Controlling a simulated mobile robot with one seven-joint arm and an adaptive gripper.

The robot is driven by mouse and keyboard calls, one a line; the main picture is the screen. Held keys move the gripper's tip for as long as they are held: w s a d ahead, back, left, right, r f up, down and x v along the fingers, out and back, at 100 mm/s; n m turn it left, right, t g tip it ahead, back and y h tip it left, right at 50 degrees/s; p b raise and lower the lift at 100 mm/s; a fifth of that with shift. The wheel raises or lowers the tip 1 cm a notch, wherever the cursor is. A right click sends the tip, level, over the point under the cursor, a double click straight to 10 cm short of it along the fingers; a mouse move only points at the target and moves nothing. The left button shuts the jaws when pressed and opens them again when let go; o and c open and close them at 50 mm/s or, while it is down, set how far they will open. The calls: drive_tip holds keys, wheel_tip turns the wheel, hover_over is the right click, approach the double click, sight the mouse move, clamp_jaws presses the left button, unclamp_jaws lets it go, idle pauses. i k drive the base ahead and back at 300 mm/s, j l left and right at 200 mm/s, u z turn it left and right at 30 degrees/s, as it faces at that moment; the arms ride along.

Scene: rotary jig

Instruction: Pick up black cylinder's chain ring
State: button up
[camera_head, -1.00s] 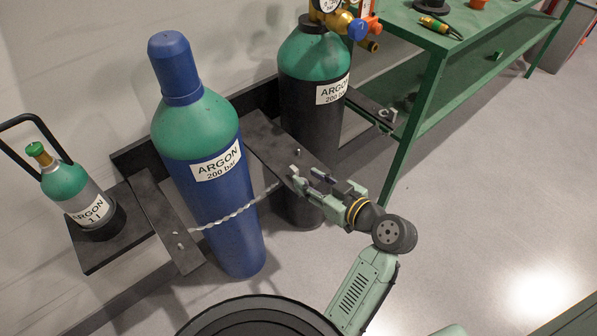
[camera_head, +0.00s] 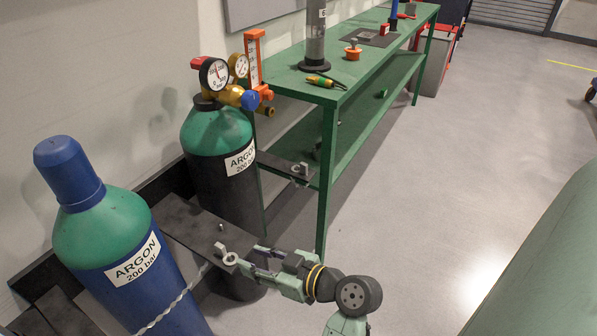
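The black cylinder (camera_head: 225,190) with a green shoulder stands behind the bracket, a gauge assembly on top. A small light ring (camera_head: 303,169) sits on the dark bracket plate to its right, with a bit of chain hanging below. Another light ring (camera_head: 229,259) is at the end of the chain (camera_head: 185,292) across the blue cylinder (camera_head: 135,265). My gripper (camera_head: 251,262) is just right of this second ring, well below and left of the ring by the black cylinder. Its fingers look apart, with nothing visible held between them.
A green workbench (camera_head: 345,75) stands right of the black cylinder, its front leg (camera_head: 328,180) close to the bracket plate. Tools and a grey post (camera_head: 315,40) are on the bench. The grey floor (camera_head: 450,130) to the right is open.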

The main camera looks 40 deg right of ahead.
sight(303, 167)
drive_tip(key=i+l+z, duration=0.6)
drive_tip(key=i, duration=0.2)
